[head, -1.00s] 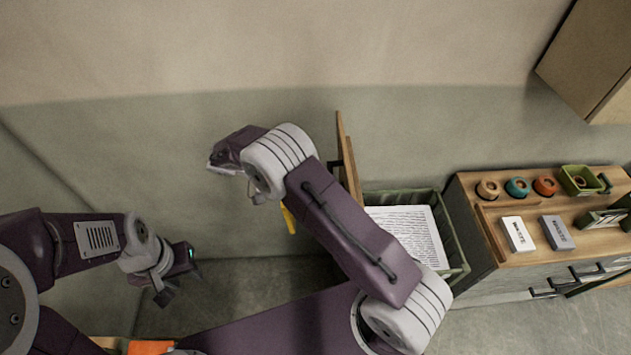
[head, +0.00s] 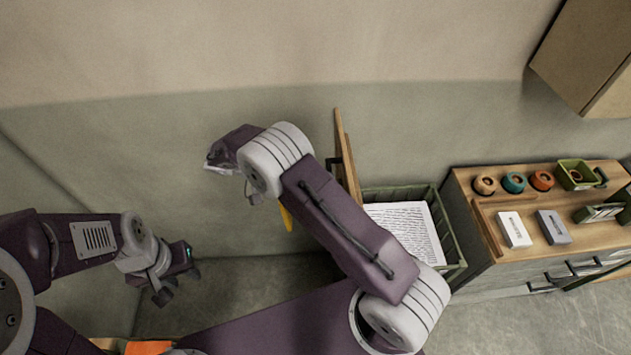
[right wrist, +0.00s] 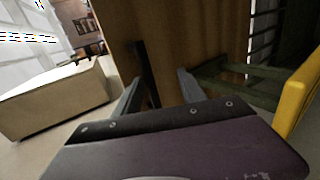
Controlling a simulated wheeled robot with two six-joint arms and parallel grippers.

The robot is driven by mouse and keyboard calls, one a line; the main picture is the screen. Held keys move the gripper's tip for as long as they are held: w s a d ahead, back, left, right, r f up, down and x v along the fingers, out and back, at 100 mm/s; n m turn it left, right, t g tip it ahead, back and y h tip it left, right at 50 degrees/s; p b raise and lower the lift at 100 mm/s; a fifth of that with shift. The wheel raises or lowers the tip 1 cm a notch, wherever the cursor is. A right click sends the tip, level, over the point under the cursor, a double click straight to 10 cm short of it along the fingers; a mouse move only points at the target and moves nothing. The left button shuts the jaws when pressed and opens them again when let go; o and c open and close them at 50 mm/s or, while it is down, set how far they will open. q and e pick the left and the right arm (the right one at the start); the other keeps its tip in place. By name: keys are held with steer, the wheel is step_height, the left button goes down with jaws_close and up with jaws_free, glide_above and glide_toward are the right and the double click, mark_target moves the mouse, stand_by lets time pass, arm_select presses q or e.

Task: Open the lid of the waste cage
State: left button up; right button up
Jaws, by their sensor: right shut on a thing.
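The waste cage (head: 452,232) is a green slatted bin holding printed paper sheets (head: 408,232). Its wooden lid (head: 347,165) stands upright at the cage's left side, with the cage top uncovered. In the right wrist view the lid's brown board (right wrist: 215,35) fills the middle and a dark bar handle (right wrist: 146,72) sticks out from it. My right gripper (right wrist: 160,92) is shut on this handle, one finger on each side. My left gripper (head: 178,284) is open and empty at the lower left.
A wooden-topped cabinet (head: 490,180) stands right of the cage, with coloured rolls, boxes and a green tray (head: 577,175) on it. A yellow piece (head: 286,217) shows below my right arm. A wall cabinet (head: 588,60) hangs upper right.

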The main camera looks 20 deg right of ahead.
steer(key=p+v, duration=0.4)
steer(key=v, duration=0.5)
stand_by(0.5)
